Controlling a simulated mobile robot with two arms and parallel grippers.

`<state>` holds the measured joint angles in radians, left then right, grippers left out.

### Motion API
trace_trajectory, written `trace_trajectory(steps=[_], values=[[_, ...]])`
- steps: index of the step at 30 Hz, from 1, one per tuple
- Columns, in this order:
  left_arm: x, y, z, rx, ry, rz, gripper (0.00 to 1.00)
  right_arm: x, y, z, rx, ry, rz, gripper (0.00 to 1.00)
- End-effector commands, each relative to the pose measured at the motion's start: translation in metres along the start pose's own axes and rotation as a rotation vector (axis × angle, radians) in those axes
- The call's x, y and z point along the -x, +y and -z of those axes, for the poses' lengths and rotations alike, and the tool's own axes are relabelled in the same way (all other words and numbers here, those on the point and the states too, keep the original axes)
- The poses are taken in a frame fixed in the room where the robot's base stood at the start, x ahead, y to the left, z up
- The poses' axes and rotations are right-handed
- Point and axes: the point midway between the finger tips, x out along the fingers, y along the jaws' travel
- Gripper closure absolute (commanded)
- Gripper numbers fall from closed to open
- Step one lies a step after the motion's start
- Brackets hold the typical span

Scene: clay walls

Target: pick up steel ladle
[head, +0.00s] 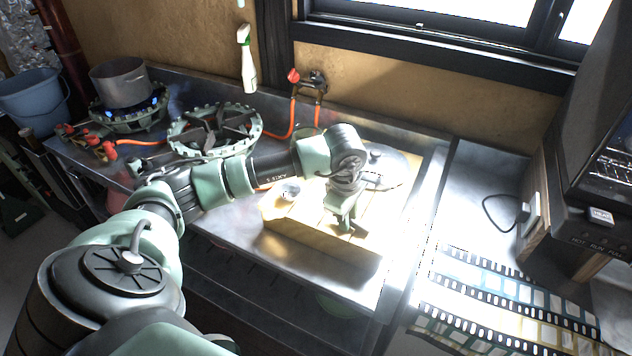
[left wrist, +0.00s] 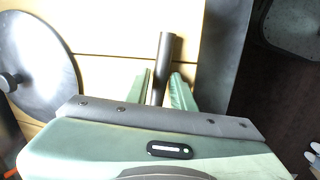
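My left gripper (head: 345,222) points down over the wooden board (head: 290,235) on the steel counter. In the left wrist view, a dark grey rod (left wrist: 166,50), likely the handle of the steel ladle, lies between the two green fingers of this gripper (left wrist: 163,85). The fingers stand on either side of it, with a gap showing beside the right finger, so they look open around it. The ladle's bowl is not clear in either view; the gripper hides much of that spot in the head view. My right gripper is not in view.
A grey lid with a knob (head: 392,170) lies at the board's back right. A small round container (head: 290,190) stands at its left. A burner (head: 214,130), a pot (head: 120,80) over blue flames and a spray bottle (head: 247,58) are behind. A filmstrip-patterned cloth (head: 500,300) lies right.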

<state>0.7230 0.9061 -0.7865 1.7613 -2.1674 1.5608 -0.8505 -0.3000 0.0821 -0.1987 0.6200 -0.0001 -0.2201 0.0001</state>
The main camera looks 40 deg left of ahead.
Motion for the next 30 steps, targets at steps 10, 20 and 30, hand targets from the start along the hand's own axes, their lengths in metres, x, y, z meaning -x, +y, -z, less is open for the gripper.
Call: trace_trajectory(steps=[10,20,30], values=[[0.001,0.000,0.000,0.000,0.000,0.000,1.00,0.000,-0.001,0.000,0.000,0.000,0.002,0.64],[0.013,0.003,0.000,0.001,-0.001,-0.002,1.00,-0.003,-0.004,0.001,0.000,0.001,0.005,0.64],[0.089,0.019,0.000,0.000,-0.002,-0.010,1.00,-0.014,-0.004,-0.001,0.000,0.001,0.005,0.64]])
